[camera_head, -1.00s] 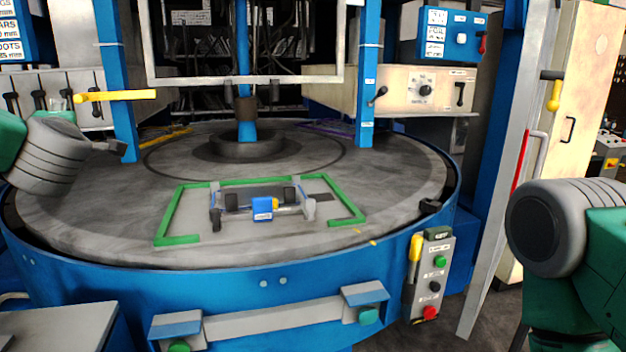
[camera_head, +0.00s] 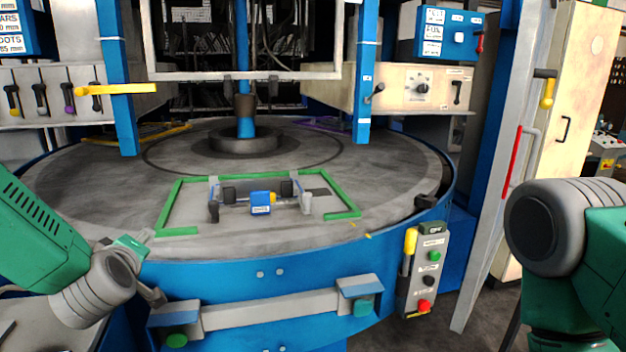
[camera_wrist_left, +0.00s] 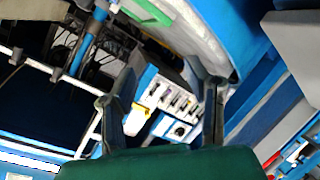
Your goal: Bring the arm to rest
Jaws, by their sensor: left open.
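My left arm (camera_head: 45,245) comes in from the left in the head view, with its grey wrist over the front left rim of the blue machine. My left gripper (camera_head: 150,267) is at the end of this wrist, partly hidden and small. In the left wrist view my left gripper (camera_wrist_left: 160,95) shows two fingers spread wide with nothing between them. My right arm (camera_head: 575,245) stands at the right edge of the head view; its gripper is out of view.
The round table (camera_head: 100,185) carries a green frame (camera_head: 172,205) around a fixture with a blue block (camera_head: 260,203). A button box (camera_head: 424,270) hangs at the front right. A yellow handle (camera_head: 118,88) sticks out at the left. A grey cabinet top (camera_head: 35,315) lies at lower left.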

